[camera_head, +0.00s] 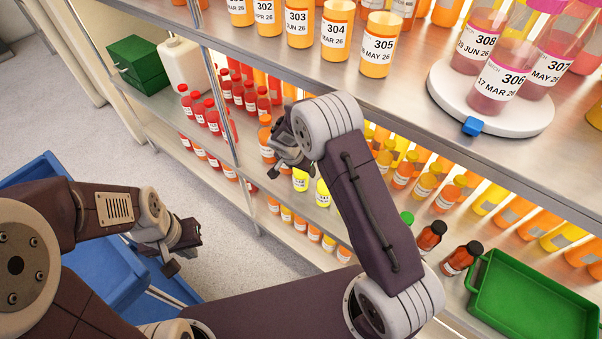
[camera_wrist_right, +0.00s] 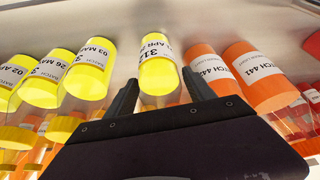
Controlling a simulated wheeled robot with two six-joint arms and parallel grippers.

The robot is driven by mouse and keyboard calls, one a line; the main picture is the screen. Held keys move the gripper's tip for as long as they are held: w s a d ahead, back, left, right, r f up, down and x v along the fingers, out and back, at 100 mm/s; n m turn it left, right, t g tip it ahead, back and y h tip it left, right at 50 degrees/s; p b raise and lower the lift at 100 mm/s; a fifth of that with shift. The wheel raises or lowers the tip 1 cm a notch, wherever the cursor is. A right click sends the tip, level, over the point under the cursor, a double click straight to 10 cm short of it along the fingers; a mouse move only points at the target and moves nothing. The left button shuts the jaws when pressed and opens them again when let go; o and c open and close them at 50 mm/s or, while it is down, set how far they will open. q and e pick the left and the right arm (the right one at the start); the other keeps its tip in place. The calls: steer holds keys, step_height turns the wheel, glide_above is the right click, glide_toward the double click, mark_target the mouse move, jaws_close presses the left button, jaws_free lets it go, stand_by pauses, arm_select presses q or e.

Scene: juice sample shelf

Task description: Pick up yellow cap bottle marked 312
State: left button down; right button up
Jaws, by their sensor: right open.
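In the right wrist view, a yellow-capped bottle (camera_wrist_right: 158,72) with a white label reading 312 stands in a row. My right gripper (camera_wrist_right: 160,92) is open, with one finger to each side of this bottle. I cannot tell whether the fingers touch it. In the head view, my right gripper (camera_head: 283,150) is at the front of the lower shelf, near several yellow bottles (camera_head: 301,181); their numbers are too small to read there, and my arm hides part of the row. My left gripper (camera_head: 178,243) hangs over the floor at the left, its jaw opening unclear.
Other yellow bottles (camera_wrist_right: 90,78) stand left of the marked one, and orange bottles (camera_wrist_right: 254,78) stand close on its right. The upper shelf (camera_head: 365,103) overhangs, with a white turntable (camera_head: 450,108). A green tray (camera_head: 530,305) and blue bin (camera_head: 100,265) stand lower.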

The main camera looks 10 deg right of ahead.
jaws_close()
steer(key=shift+r, duration=0.15)
steer(key=r, duration=0.7)
steer(key=shift+s+a, duration=0.25)
steer(key=shift+a, duration=0.15)
steer(key=s+a+b, duration=0.2)
steer(key=s+a, duration=1)
steer(key=a, duration=0.3)
